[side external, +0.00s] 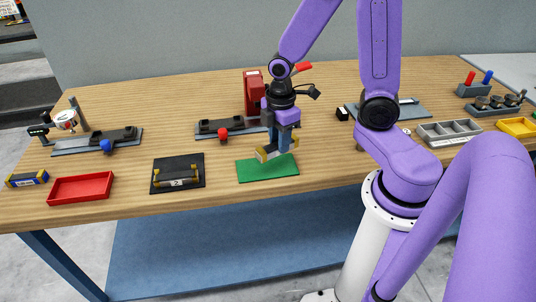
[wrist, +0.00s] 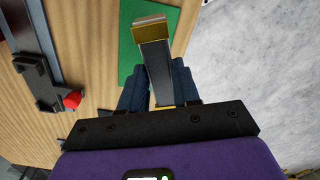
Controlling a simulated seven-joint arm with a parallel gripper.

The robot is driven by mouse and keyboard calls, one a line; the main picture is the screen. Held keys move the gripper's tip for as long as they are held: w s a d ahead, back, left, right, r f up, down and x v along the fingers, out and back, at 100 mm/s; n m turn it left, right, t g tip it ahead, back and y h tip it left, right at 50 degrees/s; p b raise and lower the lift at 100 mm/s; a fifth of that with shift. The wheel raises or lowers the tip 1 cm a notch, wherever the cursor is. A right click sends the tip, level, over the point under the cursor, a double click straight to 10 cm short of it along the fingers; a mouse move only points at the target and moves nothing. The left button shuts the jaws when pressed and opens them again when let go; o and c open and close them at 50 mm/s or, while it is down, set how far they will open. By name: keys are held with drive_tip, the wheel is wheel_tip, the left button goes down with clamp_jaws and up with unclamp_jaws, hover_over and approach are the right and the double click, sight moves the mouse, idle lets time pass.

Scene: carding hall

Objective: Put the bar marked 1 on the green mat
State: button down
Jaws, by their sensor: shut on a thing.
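My gripper (side external: 279,142) is over the green mat (side external: 262,174) and shut on a bar. The bar (wrist: 155,66) is grey with yellow ends and lies between the two dark blue fingers in the wrist view. One yellow end (side external: 262,155) shows in the side view, low over the mat's back part. I cannot tell whether the bar touches the mat. No number on it is readable, and the fingers hide its middle. The green mat also shows under the bar in the wrist view (wrist: 128,55).
A bar marked 2 (side external: 176,183) lies on a black mat (side external: 193,163) to the left. A red tray (side external: 81,188) and a blue bar with yellow ends (side external: 27,179) are farther left. A fixture with a red knob (side external: 223,134) stands behind the green mat. The table's front edge is close.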

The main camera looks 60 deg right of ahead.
drive_tip(key=shift+w+d+f, duration=0.1)
drive_tip(key=shift+w+f, duration=0.75)
drive_tip(key=shift+f, duration=0.2)
drive_tip(key=shift+w+f, duration=0.85)
drive_tip(key=shift+f, duration=0.2)
drive_tip(key=shift+w+f, duration=0.1)
drive_tip(key=shift+f, duration=1.45)
drive_tip(key=shift+f, duration=0.15)
drive_tip(key=c, duration=0.8)
unclamp_jaws()
